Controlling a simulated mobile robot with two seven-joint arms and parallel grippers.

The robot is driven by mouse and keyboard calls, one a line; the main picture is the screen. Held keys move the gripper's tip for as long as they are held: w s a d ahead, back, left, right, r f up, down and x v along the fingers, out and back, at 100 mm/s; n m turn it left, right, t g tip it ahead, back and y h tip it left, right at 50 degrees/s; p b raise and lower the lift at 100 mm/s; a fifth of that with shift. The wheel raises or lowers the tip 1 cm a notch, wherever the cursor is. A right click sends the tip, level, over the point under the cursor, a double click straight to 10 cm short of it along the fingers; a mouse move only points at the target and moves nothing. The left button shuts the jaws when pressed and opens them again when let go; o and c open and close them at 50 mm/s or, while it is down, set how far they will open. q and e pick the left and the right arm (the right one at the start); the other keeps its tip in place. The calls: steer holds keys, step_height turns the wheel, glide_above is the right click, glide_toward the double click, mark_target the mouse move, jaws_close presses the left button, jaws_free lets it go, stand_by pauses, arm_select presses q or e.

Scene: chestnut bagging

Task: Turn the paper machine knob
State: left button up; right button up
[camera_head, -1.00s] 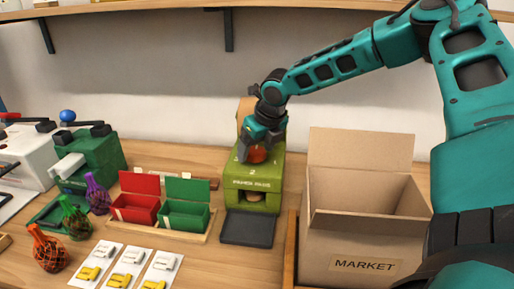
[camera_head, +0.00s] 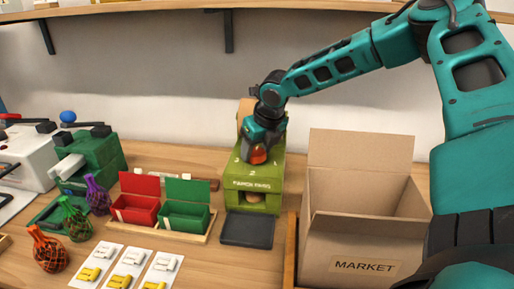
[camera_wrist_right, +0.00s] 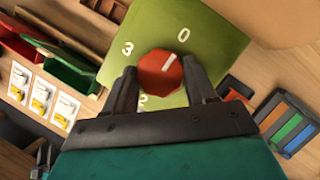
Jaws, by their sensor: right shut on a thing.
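The green paper machine (camera_head: 254,185) stands on the table at the middle, with a dark tray (camera_head: 248,230) in front of it. Its red knob (camera_head: 258,154) is on the top face. In the right wrist view the knob (camera_wrist_right: 161,74) has a white mark pointing up and slightly right, toward the 0; a 3 and a 2 also show around it. My right gripper (camera_head: 259,147) is shut on the knob, with one finger on each side; its fingers also show in the right wrist view (camera_wrist_right: 161,83).
An open cardboard MARKET box (camera_head: 350,250) stands just right of the machine. Red (camera_head: 138,208) and green (camera_head: 186,217) bins are to its left. Several netted bags, cards (camera_head: 130,265) and a green machine (camera_head: 92,160) lie further left. A shelf (camera_head: 180,14) runs above.

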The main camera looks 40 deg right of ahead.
steer(key=m+h, duration=0.1)
steer(key=m, duration=0.1)
steer(key=m+p, duration=0.1)
steer(key=m, duration=0.1)
steer(key=shift+a+m+g+h, duration=0.15)
steer(key=shift+m+g+h, duration=0.15)
steer(key=shift+h, duration=0.1)
steer(key=m, duration=0.2)
steer(key=m+g+h+p, duration=0.1)
steer(key=m, duration=0.1)
steer(key=shift+w+a+m, duration=0.1)
steer(key=shift+w+m, duration=0.05)
steer(key=shift+m, duration=0.15)
steer(key=m+g, duration=0.1)
steer(key=m, duration=0.2)
steer(key=shift+w+m+g+h, duration=0.1)
steer(key=shift+m+g+h, duration=0.2)
steer(key=shift+h, duration=0.1)
steer(key=shift+w+m+g+b, duration=0.1)
steer(key=shift+m+g+b, duration=0.55)
steer(key=shift+m, duration=1.45)
steer(key=shift+g, duration=0.25)
steer(key=o, duration=1)
steer(key=shift+o, duration=0.2)
